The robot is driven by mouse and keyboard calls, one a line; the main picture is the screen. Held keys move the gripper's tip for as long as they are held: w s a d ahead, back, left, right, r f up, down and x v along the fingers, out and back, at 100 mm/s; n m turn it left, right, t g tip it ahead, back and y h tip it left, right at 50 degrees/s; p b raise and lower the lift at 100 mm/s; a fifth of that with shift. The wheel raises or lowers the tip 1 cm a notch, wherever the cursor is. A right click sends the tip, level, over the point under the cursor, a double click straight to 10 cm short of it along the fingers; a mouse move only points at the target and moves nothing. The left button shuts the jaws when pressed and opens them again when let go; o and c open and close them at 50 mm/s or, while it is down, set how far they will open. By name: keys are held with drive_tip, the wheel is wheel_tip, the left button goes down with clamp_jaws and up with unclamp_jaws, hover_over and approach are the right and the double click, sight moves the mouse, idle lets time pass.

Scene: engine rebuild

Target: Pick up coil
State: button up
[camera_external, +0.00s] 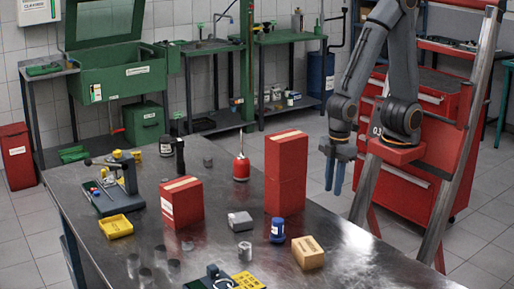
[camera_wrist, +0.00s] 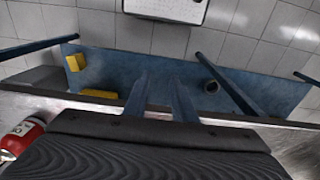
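My gripper (camera_external: 334,176) hangs in the air at the right of the steel table, blue fingers pointing down. In the wrist view its two fingers (camera_wrist: 160,82) stand apart with nothing visible between them. I cannot tell for sure which thing is the coil. On the table are a small grey box (camera_external: 240,221), a short metal cylinder (camera_external: 245,252) and a blue jar (camera_external: 277,231), all apart from my gripper.
The steel table (camera_external: 340,262) carries a tall red box (camera_external: 286,175), a shorter red box (camera_external: 182,202), a cardboard box (camera_external: 308,252), a red oil can (camera_external: 241,167) and a yellow tray (camera_external: 116,226). A red tool cabinet (camera_external: 405,190) and a ladder (camera_external: 460,150) stand at the right.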

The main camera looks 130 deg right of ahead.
idle(0.4)
drive_tip(key=o, duration=0.6)
drive_tip(key=w+d+r+m, duration=0.2)
drive_tip(key=w+d+r, duration=0.2)
drive_tip(key=d, duration=0.6)
drive_tip(key=w+d+r+m+t, duration=0.1)
drive_tip(key=w+d+r+m, duration=0.15)
drive_tip(key=d, duration=0.85)
drive_tip(key=w+d+r+m, duration=0.1)
drive_tip(key=w+d+r, duration=0.4)
drive_tip(key=d, duration=0.5)
wheel_tip(320, 180, up, 4)
drive_tip(key=n+t, duration=0.3)
drive_tip(key=n, duration=0.1)
hover_over(179, 139)
drive_tip(key=s, duration=0.2)
drive_tip(key=shift+m+h, duration=0.25)
drive_tip(key=shift+h, duration=0.15)
drive_tip(key=shift+s+a+p+x, duration=0.15)
drive_tip(key=shift+p+x, duration=0.3)
drive_tip(key=shift+x, duration=0.75)
drive_tip(key=shift+s+a+p+x, duration=0.1)
drive_tip(key=shift+p+x, duration=0.4)
drive_tip(key=shift+x, duration=0.7)
drive_tip(key=shift+s+a+p+x, duration=0.15)
drive_tip(key=shift+p+x, duration=0.3)
drive_tip(key=shift+x, duration=0.75)
